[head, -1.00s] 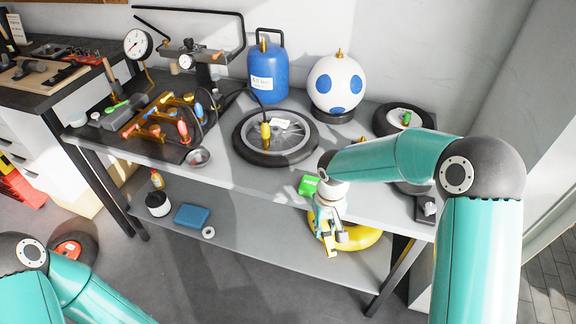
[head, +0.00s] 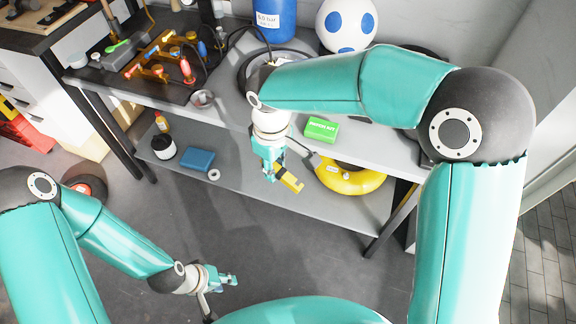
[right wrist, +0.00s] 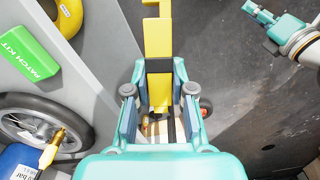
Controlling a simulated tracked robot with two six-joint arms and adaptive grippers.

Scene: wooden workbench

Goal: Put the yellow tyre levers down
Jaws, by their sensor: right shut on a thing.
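The yellow tyre levers (head: 291,184) are held in my right gripper (head: 270,174), in front of the workbench's front edge and apart from any surface I can see. In the right wrist view the levers (right wrist: 158,38) stick out past the fingers, which are shut on them. The levers overlap, so I cannot tell them apart. My left gripper (head: 230,280) hangs low over the floor, away from the bench. It also shows in the right wrist view (right wrist: 259,15), too small to tell whether it is open.
The shelf's middle is clear.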

